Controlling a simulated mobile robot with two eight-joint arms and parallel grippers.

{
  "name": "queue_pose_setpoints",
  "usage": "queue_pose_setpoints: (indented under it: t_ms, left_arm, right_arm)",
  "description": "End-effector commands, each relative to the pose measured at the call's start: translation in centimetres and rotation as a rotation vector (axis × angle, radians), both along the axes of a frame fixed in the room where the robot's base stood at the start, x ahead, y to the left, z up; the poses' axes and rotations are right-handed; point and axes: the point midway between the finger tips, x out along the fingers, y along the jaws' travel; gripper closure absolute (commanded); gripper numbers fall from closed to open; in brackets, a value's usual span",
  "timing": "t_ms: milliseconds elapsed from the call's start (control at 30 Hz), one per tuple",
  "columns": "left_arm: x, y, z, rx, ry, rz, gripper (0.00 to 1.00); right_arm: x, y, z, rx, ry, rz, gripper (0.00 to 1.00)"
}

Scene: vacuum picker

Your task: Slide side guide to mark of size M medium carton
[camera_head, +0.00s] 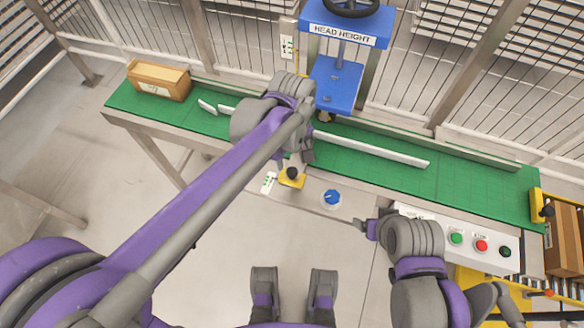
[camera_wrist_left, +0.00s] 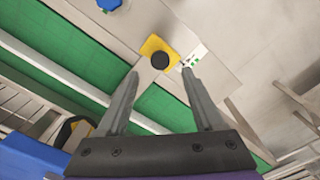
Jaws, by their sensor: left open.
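The side guide is a long white rail (camera_head: 372,150) lying along the green conveyor belt. A yellow block with a black knob (camera_head: 292,176) sits at the belt's front edge; it also shows in the left wrist view (camera_wrist_left: 160,58). A small white scale label with green marks (camera_head: 268,182) is beside it, also seen in the left wrist view (camera_wrist_left: 194,56). My left gripper (camera_head: 303,155) is open and empty, just behind the knob, its fingertips either side of it in the left wrist view (camera_wrist_left: 160,73). My right gripper (camera_head: 366,227) hangs near the control panel; its finger opening is unclear.
A carton (camera_head: 158,80) stands at the belt's left end. The blue head unit (camera_head: 340,82) stands over the belt. A blue knob (camera_head: 331,197) and a button panel (camera_head: 468,240) line the front. A yellow stop (camera_head: 543,207) is at right. Wire fencing runs behind.

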Motion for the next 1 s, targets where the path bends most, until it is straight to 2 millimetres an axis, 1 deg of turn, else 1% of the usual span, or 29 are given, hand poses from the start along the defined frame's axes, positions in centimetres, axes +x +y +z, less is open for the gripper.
queue_pose_setpoints:
  t_ms: [33, 100, 200, 300, 433, 700, 767, 800, 867, 1000]
  left_arm:
    - [0.0, 0.0, -1.3, 0.000, 0.000, 0.000, 0.31]
    - [0.0, 0.0, -2.5, 0.000, 0.000, 0.000, 0.31]
    - [0.0, 0.0, -4.0, 0.000, 0.000, 0.000, 0.31]
    - [0.0, 0.0, -5.0, 0.000, 0.000, 0.000, 0.31]
    - [0.0, 0.0, -5.7, 0.000, 0.000, -0.001, 0.31]
    - [0.0, 0.0, -5.8, 0.000, -0.001, -0.001, 0.31]
    - [0.0, 0.0, -5.8, 0.000, -0.001, -0.001, 0.40]
    - [0.0, 0.0, -5.8, 0.000, -0.001, -0.001, 0.47]
    - [0.0, 0.0, -5.8, 0.000, -0.001, -0.001, 0.58]
    - [0.0, 0.0, -5.8, 0.000, -0.001, -0.001, 0.83]
  right_arm:
    - [0.0, 0.0, -0.4, 0.000, 0.001, 0.000, 0.19]
    - [0.0, 0.0, -0.7, 0.000, 0.002, 0.000, 0.19]
    - [0.0, 0.0, -1.1, 0.000, 0.004, 0.000, 0.19]
    - [0.0, 0.0, -1.3, 0.000, 0.005, 0.000, 0.19]
    - [0.0, 0.0, -1.5, 0.000, 0.005, 0.000, 0.19]
    - [0.0, 0.0, -1.5, 0.000, 0.005, 0.000, 0.19]
    - [0.0, 0.0, -1.5, 0.000, 0.005, 0.000, 0.19]
    - [0.0, 0.0, -1.5, 0.000, 0.005, 0.000, 0.19]
    - [0.0, 0.0, -1.5, 0.000, 0.005, 0.000, 0.19]
    - [0.0, 0.0, -1.5, 0.000, 0.005, 0.000, 0.19]
